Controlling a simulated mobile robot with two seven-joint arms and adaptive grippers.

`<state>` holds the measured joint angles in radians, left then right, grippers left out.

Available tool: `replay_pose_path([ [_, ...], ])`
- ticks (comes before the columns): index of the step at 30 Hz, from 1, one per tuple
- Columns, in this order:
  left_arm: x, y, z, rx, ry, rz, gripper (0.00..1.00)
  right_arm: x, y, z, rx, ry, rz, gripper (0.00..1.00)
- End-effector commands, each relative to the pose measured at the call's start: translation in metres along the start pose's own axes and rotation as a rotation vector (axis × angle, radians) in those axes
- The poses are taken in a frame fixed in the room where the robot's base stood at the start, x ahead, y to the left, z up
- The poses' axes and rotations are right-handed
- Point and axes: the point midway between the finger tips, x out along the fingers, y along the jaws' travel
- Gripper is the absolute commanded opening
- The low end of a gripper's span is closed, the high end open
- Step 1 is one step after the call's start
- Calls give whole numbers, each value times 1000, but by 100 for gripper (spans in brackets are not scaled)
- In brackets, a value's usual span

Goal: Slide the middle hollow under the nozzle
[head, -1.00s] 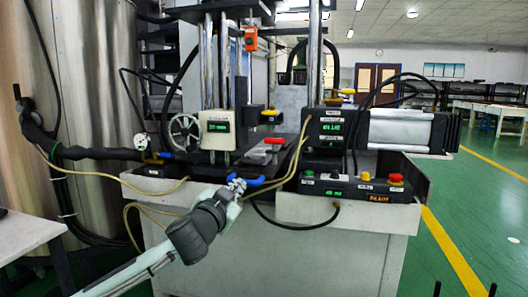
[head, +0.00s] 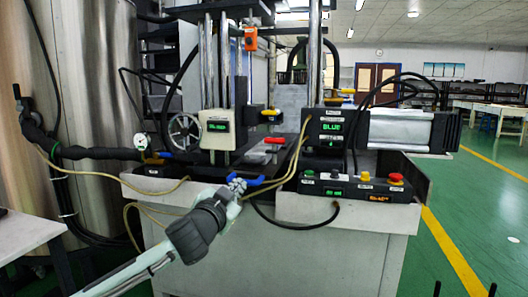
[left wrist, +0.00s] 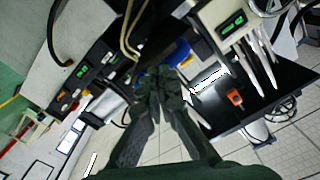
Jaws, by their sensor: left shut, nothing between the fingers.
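My left gripper (head: 237,184) is shut and empty at the left end of a blue handle (head: 263,181) on the machine's front. In the left wrist view my shut fingertips (left wrist: 158,76) overlap the near side of the blue handle (left wrist: 178,52); I cannot tell if they touch it. Behind the handle a grey mould block (head: 262,154) lies on a dark slide between the machine's two halves, with a red handle (head: 274,141) above it. Its hollows are too small to make out. I cannot pick out the nozzle. My right gripper is not in view.
A black unit with a lit green display (head: 331,127) stands right of the slide, above a button box (head: 355,186). A handwheel (head: 184,132) and white display box (head: 216,129) stand left. Yellow hoses (head: 294,160) hang close to the handle. Green floor is free at right.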

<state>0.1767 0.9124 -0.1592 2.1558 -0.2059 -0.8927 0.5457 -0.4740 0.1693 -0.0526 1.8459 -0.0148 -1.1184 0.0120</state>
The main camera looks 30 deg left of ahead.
Motion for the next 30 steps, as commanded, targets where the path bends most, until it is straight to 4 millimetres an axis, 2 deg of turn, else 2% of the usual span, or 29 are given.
replay_pose_path([
  [30, 67, -1, 0, -2, -1, -1, 0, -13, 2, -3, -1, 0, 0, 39],
])
